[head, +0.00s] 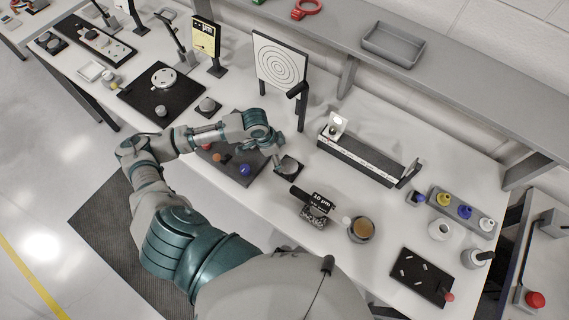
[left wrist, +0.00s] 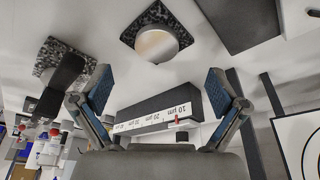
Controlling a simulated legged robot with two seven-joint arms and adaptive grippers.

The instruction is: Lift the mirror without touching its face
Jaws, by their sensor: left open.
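The round mirror (left wrist: 156,46), with a pale tan face and grey rim, rests on a dark speckled square pad (left wrist: 160,14) in the left wrist view. In the head view the pad (head: 295,170) lies on the bench just beyond my left gripper (head: 278,160), which partly covers that spot. My left gripper also shows in the wrist view (left wrist: 160,92). Its two blue-padded fingers are spread apart with nothing between them. The mirror lies beyond the fingertips, apart from them. My right gripper is not in view.
A long black scale block (head: 360,158) stands right of the pad, and a target board (head: 280,62) behind it. A dark mat with coloured knobs (head: 245,168) lies left.

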